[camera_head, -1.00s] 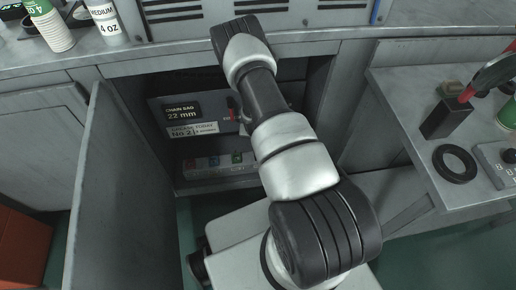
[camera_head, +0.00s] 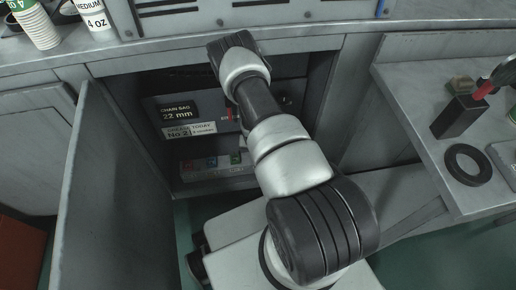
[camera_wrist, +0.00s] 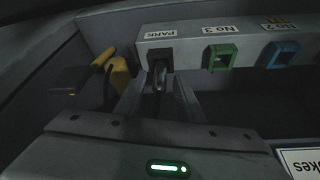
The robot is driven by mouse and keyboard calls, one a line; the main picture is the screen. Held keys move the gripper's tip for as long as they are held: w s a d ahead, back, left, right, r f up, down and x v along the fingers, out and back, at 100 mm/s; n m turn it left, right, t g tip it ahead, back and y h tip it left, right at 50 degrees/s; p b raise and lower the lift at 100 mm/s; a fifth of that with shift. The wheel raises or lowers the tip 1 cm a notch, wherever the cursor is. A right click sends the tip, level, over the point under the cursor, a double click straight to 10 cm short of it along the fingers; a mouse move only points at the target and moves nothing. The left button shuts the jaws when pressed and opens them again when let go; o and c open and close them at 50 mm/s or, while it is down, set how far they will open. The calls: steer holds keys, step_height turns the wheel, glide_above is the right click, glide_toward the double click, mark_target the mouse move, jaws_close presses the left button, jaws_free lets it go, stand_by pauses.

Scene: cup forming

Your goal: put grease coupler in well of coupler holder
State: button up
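The coupler holder is a pale block (camera_wrist: 187,38) in the wrist view with a PARK place, a green No 3 well (camera_wrist: 220,57) and a blue No 2 well (camera_wrist: 283,54). It shows low in the cabinet in the head view (camera_head: 203,179). A dark thing (camera_wrist: 158,72), perhaps the grease coupler, is at the PARK place. My gripper (camera_wrist: 158,88) points at it, fingers apart on either side, with gaps seeming to show. The dim light hides whether they touch it. In the head view my arm hides the gripper.
A yellow and black part (camera_wrist: 115,75) stands close left of the fingers. The sign (camera_head: 190,130) reads grease today No 2. The open cabinet door (camera_head: 105,190) is on the left; a side bench (camera_head: 430,80) is on the right.

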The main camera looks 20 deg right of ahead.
steer(key=shift+r, duration=0.2)
steer(key=p+v, duration=0.3)
steer(key=v, duration=0.9)
steer(key=shift+p, duration=0.4)
steer(key=shift+a, duration=0.1)
